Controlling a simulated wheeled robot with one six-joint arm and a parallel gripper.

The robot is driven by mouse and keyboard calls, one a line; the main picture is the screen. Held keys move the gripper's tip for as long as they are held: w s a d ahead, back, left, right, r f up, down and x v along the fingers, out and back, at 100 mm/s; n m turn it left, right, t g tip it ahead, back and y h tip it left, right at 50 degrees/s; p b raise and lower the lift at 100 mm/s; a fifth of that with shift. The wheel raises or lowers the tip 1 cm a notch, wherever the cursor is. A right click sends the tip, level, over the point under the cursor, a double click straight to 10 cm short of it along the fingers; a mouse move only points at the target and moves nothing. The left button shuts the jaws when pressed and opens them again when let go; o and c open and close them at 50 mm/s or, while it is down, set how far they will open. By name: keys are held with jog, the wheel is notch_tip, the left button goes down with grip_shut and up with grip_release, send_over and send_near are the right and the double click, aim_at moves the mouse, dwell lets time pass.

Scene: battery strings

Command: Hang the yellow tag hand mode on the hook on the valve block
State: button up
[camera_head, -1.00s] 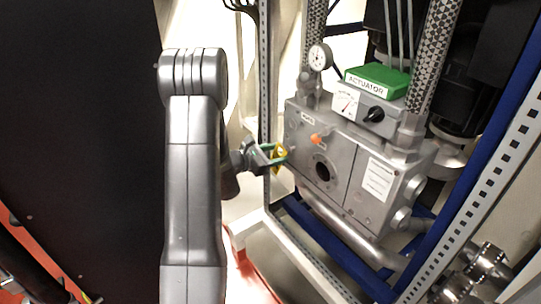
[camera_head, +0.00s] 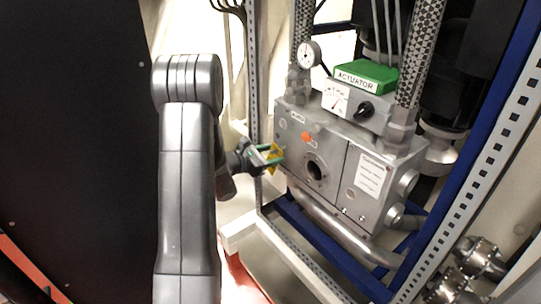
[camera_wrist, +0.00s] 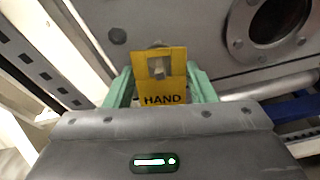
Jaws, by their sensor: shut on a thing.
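The yellow tag, marked HAND, (camera_wrist: 150,88) is between the green fingers of my gripper (camera_wrist: 160,90) in the wrist view. Its upper part has a window-like hole, through which a grey piece shows. In the head view the tag (camera_head: 274,158) and my gripper (camera_head: 268,155) are at the left end of the grey valve block (camera_head: 325,160). My gripper is shut on the tag. The hook cannot be made out clearly; a small grey part shows at the tag's top in the wrist view. I cannot tell whether the tag touches it.
A green-topped actuator box (camera_head: 367,76) and a round gauge (camera_head: 309,54) stand on the block. A perforated white post (camera_head: 253,90) is close to the left of my gripper. A blue frame (camera_head: 455,150) stands at right. A round port (camera_wrist: 280,22) is right of the tag.

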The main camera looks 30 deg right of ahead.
jog(key=o, duration=1)
jog(key=shift+o, duration=0.2)
jog(key=p+v, duration=0.2)
jog(key=v, duration=1.1)
jog(key=shift+a, duration=0.4)
jog(key=shift+d+r, duration=0.1)
jog(key=b+x, duration=0.2)
jog(key=x, duration=1.1)
jog(key=shift+d+f, duration=0.2)
jog(key=shift+d, duration=0.1)
jog(key=shift+a+r+p, duration=0.1)
jog(key=shift+r+p, duration=0.15)
jog(key=shift+p, duration=0.15)
jog(key=shift+f, duration=0.15)
